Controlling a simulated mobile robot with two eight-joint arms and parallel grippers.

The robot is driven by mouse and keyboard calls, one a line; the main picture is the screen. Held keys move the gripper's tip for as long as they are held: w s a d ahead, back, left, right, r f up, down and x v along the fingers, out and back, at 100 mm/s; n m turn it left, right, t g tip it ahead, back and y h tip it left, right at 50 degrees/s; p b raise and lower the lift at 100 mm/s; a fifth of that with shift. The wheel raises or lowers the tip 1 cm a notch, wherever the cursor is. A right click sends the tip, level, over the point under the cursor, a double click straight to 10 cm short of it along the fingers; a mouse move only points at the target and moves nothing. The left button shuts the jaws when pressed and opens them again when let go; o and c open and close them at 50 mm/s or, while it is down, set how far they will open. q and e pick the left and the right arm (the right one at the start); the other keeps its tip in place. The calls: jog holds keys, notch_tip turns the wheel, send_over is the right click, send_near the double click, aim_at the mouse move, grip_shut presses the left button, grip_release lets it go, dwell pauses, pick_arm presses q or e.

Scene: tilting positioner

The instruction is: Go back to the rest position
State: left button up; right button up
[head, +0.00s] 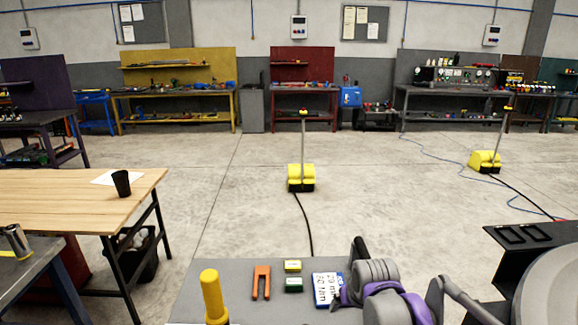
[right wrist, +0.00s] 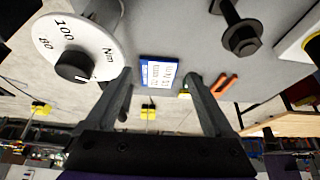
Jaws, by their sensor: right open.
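My right gripper (head: 360,250) is over the far right part of the grey bench top (head: 240,280), beside the blue and white card (head: 327,289). In the right wrist view its two dark fingers (right wrist: 158,76) stand wide apart with nothing held between them. The card (right wrist: 158,72) shows beyond the fingertips, lying on the bench. My left gripper is not in the head view.
A white dial (right wrist: 75,48) and a dark bolt (right wrist: 240,32) are near the gripper. A wooden table (head: 60,195) stands left.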

jog(key=s+d+f, duration=0.1)
jog(key=s+f, duration=0.2)
jog(key=s, duration=0.9)
jog(key=s+d+f, duration=0.1)
jog(key=s+f, duration=0.3)
jog(key=s, duration=0.8)
jog(key=shift+s+d+f+t, duration=0.15)
jog(key=shift+d+f+t, duration=0.15)
jog(key=shift+d, duration=0.1)
